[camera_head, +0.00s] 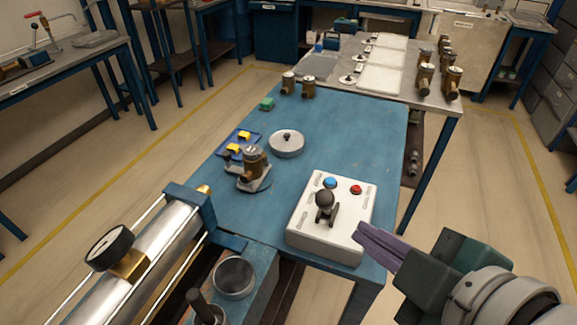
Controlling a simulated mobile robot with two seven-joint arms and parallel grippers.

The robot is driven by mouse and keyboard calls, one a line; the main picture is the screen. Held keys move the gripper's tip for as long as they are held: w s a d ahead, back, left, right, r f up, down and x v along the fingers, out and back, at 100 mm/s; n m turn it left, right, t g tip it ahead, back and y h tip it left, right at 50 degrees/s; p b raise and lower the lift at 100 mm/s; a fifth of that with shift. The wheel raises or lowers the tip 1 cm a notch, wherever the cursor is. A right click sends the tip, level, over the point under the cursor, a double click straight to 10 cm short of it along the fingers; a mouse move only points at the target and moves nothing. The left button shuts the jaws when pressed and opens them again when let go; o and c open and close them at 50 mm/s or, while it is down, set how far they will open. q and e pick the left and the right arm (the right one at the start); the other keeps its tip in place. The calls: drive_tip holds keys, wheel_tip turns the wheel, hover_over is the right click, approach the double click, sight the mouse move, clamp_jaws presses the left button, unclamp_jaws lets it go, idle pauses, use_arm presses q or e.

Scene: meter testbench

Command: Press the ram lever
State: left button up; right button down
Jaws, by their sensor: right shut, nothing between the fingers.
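A white control box (312,233) stands on the near right part of the blue table. A dark lever with a round knob (325,201) rises from its top, with a blue button (330,182) and a red button (356,188) behind it. My right gripper (362,232) comes in from the lower right. Its purple fingers are together and empty, with the tips close to the right side of the box, right of the lever. I cannot tell whether they touch the box. My left gripper is not in view.
A silver cylinder with a gauge (110,247) lies at the lower left. On the blue table (345,120) are a brass meter on a stand (254,167), a round lidded dish (286,143) and a blue tray (230,149). The table's far right part is clear.

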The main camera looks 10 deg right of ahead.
use_arm(q)
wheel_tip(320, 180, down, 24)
drive_tip(key=b, duration=2)
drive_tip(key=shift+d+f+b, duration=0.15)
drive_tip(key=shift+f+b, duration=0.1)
drive_tip(key=shift+b, duration=0.1)
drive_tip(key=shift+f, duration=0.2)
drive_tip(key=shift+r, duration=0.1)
use_arm(e)
wheel_tip(320, 180, down, 18)
drive_tip(key=a+n+t, duration=0.2)
drive_tip(key=n+t, duration=0.7)
drive_tip(key=shift+a+h, duration=0.4)
